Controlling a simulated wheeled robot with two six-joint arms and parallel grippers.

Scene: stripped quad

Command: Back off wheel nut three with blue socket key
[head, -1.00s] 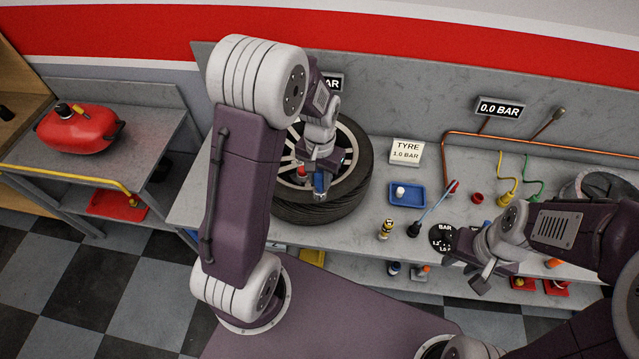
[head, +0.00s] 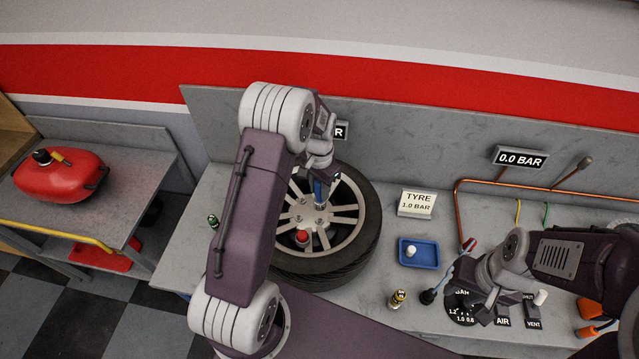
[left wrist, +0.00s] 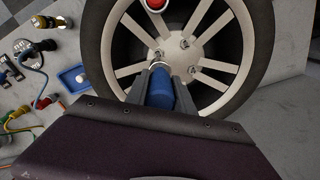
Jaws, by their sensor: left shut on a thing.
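My left gripper (head: 320,183) is shut on the blue socket key (head: 319,194), above the back part of the wheel's hub. In the left wrist view the key (left wrist: 160,92) sits between both fingers, its silver end against the hub; I cannot tell whether it sits on a nut. The wheel (head: 346,215) lies flat on the bench, a black tyre round a silver spoked rim. Bare nuts (left wrist: 185,43) show on the hub. A red-topped piece (head: 303,238) is on the wheel's near side. My right gripper (head: 478,303) is open and empty at the bench's right.
A blue tray (head: 419,262) holding a white piece is right of the wheel. Behind it stands a tyre sign (head: 416,203). A yellow-black bottle (head: 397,299), a dial and switches (head: 503,322) are near my right gripper. A red tank (head: 60,185) rests on the left table.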

